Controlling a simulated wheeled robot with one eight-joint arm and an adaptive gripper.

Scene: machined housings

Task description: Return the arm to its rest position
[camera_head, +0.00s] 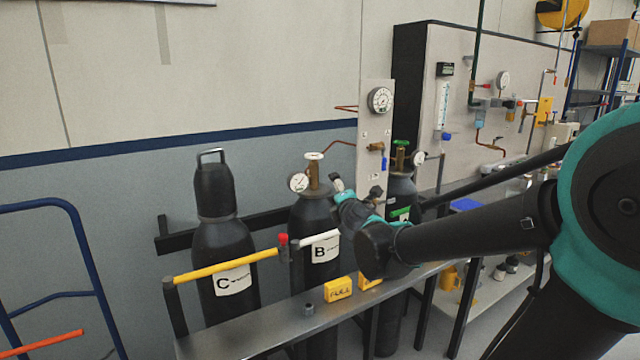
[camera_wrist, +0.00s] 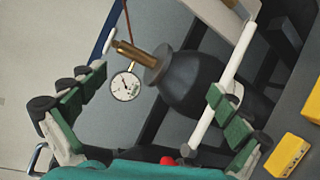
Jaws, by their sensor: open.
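My arm (camera_head: 470,225) reaches in from the right in the head view. My gripper (camera_head: 356,188) is in front of the valve panel, near the shoulder of the black cylinder B (camera_head: 318,222). In the wrist view my gripper (camera_wrist: 158,82) has its green-padded fingers spread wide, with nothing held between them. Cylinder B (camera_wrist: 195,85), its brass valve (camera_wrist: 133,53) and its round gauge (camera_wrist: 124,86) show beyond the fingers, tilted in that view. Part of the cylinder to the right of B is hidden behind my gripper and arm.
Cylinder C (camera_head: 225,240) stands capped at the left behind a yellow bar (camera_head: 226,264). A white bar (camera_head: 318,238) crosses B. A metal bench (camera_head: 245,335) bears yellow FULL blocks (camera_head: 338,290) and a small dark fitting (camera_head: 309,309). A blue cart frame (camera_head: 90,265) stands left.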

